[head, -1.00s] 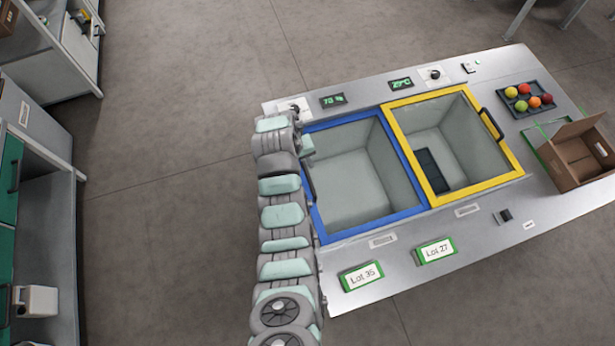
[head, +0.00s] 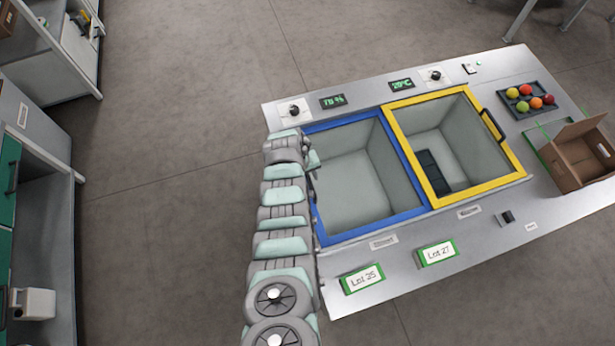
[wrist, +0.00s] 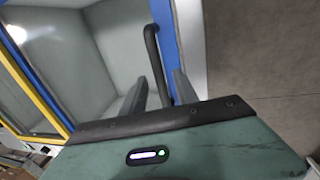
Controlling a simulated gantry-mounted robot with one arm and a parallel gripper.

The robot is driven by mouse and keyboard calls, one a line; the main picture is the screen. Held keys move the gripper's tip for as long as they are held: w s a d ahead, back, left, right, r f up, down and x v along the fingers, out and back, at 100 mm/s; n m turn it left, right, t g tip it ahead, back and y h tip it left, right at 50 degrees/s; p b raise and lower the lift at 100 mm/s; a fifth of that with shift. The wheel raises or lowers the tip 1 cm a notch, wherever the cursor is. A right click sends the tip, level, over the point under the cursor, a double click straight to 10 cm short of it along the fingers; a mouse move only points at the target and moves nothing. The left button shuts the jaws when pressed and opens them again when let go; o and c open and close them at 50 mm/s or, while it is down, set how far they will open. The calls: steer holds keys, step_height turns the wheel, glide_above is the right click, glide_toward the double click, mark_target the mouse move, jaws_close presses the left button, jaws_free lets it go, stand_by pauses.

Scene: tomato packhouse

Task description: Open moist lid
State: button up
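The blue-framed lid (head: 375,228) lies flat over the left chamber, with its clear pane showing an empty grey inside. Its label is too small to read, so I cannot confirm which lid is the moist one. Its dark bar handle (wrist: 151,45) is on the outer edge, mostly hidden behind my arm in the head view. My gripper (wrist: 158,82) is at this handle, its two fingers apart on either side of the bar. It also shows at the lid's left edge in the head view (head: 313,160). I see no clear contact.
A yellow-framed lid (head: 478,187) with a dark handle (head: 493,124) covers the right chamber, which holds a dark tray (head: 433,171). A tray of tomatoes (head: 530,100) and an open cardboard box (head: 577,160) stand at the right. Knobs and displays line the back edge.

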steer(key=shift+c, duration=0.3)
steer(key=shift+f, duration=0.1)
jaws_close()
stand_by(1.1)
